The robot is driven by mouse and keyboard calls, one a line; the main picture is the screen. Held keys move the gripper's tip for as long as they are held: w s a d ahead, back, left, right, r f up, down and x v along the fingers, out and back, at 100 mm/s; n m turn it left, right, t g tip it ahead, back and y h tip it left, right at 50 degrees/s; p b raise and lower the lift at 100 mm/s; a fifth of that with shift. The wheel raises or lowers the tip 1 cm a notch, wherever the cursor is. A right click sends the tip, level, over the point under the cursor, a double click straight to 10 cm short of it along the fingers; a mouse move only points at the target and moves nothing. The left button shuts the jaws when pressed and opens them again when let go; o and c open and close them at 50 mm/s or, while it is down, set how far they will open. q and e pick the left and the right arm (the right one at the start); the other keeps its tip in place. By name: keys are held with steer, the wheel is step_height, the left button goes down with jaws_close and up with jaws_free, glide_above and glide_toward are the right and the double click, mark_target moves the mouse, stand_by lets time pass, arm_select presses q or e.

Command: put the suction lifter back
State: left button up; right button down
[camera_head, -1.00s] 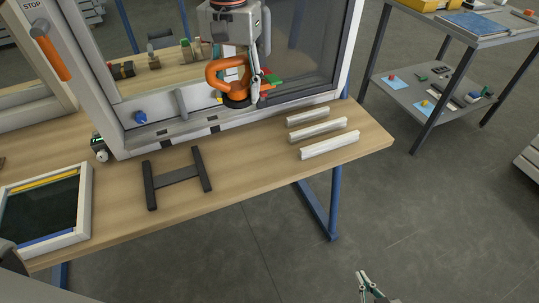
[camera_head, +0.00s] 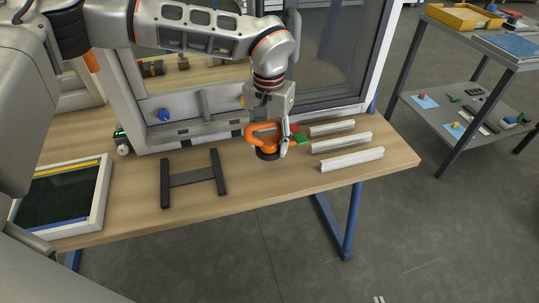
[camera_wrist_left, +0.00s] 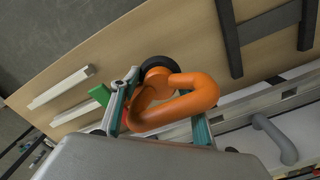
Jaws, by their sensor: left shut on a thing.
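The suction lifter (camera_head: 257,130) has an orange loop handle and a black round cup. I cannot tell whether the cup touches the table. Only the tips of my right gripper (camera_head: 378,299) show at the bottom edge of the head view.
A black H-shaped rack (camera_head: 192,178) lies left of the lifter. Several white bars (camera_head: 352,159) lie to its right. Red and green blocks (camera_head: 299,138) are close behind the gripper. The large window frame (camera_head: 205,132) stands behind. A framed dark panel (camera_head: 103,190) lies at the left.

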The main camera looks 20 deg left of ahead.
mark_target(269, 164)
arm_select(q)
steer(key=shift+f, duration=0.45)
step_height(269, 164, down, 4)
steer(key=o, duration=1.5)
steer(key=shift+f, duration=0.1)
